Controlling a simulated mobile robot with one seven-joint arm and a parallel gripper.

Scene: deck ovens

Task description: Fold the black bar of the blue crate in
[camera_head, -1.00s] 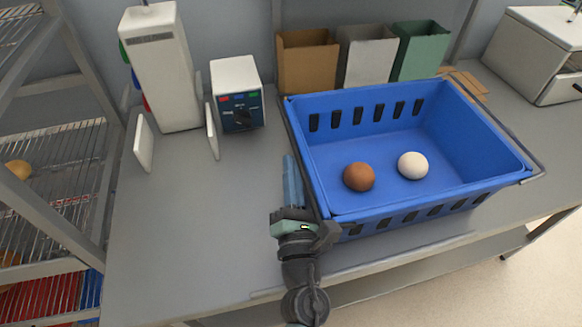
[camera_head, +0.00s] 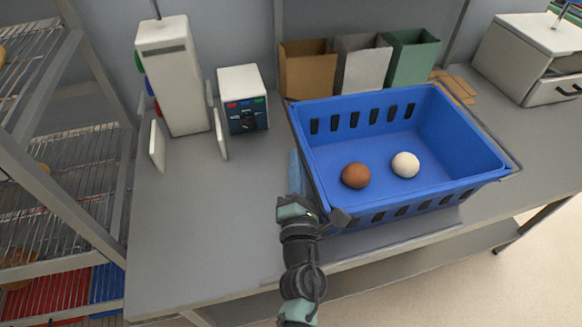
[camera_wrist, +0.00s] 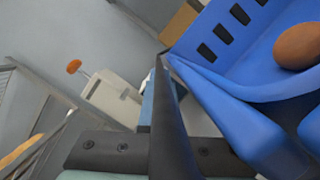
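The blue crate (camera_head: 440,178) stands on the grey counter, holding a brown egg (camera_head: 355,175) and a white egg (camera_head: 405,164). One black bar (camera_head: 308,160) runs along the outside of its left edge; another (camera_head: 497,142) sticks out past its right edge. My gripper (camera_head: 294,160) is at the crate's left side, close beside the left bar, its light blue finger pointing to the back. In the wrist view a dark bar-like piece (camera_wrist: 167,110) stands next to a blue finger (camera_wrist: 147,105), with the crate (camera_wrist: 235,100) to the right. I cannot tell whether the fingers are closed.
A white machine (camera_head: 175,80) and a small control box (camera_head: 243,100) stand at the back left. Brown, white and green bins (camera_head: 410,60) stand behind the crate. A wire rack (camera_head: 75,150) is at the far left. The counter left of my gripper is clear.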

